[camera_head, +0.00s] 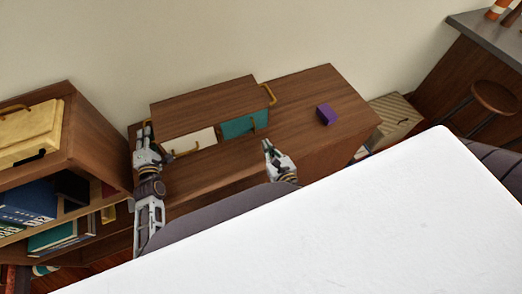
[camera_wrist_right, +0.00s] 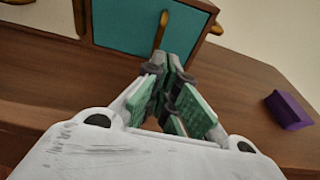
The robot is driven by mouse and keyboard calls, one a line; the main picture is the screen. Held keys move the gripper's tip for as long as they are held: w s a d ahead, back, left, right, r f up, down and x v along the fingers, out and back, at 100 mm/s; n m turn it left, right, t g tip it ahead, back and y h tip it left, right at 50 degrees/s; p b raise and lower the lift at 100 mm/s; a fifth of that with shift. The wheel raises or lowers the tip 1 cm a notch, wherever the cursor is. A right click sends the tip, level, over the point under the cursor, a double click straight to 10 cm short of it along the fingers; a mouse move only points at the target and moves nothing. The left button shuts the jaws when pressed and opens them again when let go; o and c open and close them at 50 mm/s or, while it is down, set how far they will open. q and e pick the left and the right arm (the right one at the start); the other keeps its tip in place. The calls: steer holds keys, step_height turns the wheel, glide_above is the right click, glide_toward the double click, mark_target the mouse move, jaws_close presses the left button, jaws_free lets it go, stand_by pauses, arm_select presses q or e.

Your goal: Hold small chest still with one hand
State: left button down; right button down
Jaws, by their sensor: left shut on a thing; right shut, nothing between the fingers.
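The small chest (camera_head: 210,101) is a brown wooden box on the low cabinet's top, with a white drawer (camera_head: 188,144) and a teal drawer (camera_head: 240,125) side by side in front. Both drawers have gold handles, and a gold handle is on its right side. My left gripper (camera_head: 144,131) is shut at the chest's left side; the exact part gripped is hidden. My right gripper (camera_head: 267,147) is shut and empty in front of the teal drawer. In the right wrist view its fingertips (camera_wrist_right: 176,68) are just below the teal drawer's gold handle (camera_wrist_right: 162,30); contact cannot be told.
A purple block (camera_head: 326,114) lies on the cabinet top (camera_head: 320,85) right of the chest; it also shows in the right wrist view (camera_wrist_right: 288,110). A bookshelf (camera_head: 85,140) stands at the left. A large white surface (camera_head: 330,230) fills the lower right.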

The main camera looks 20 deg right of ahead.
arm_select(q)
steer(key=shift+s+d+f, duration=0.1)
steer(key=shift+s+f, duration=0.1)
steer(key=shift+f, duration=0.4)
arm_select(e)
steer(key=v, duration=1)
steer(key=shift+s, duration=0.3)
arm_select(q)
steer(key=shift+r, duration=0.2)
arm_select(e)
steer(key=shift+r, duration=0.25)
arm_select(q)
steer(key=c, duration=1.5)
jaws_free()
steer(key=shift+w, duration=0.1)
steer(key=shift+c, duration=0.2)
steer(key=shift+o, duration=0.6)
steer(key=shift+w+r, duration=0.1)
steer(key=shift+r, duration=0.15)
steer(key=shift+s, duration=0.2)
steer(key=shift+s+a, duration=0.2)
steer(key=shift+s, duration=1.75)
steer(key=shift+s+a, duration=0.2)
steer(key=shift+s, duration=1.7)
steer(key=shift+s+a, duration=0.2)
steer(key=shift+s, duration=1.75)
steer(key=shift+s+f, duration=0.1)
steer(key=shift+f, duration=0.05)
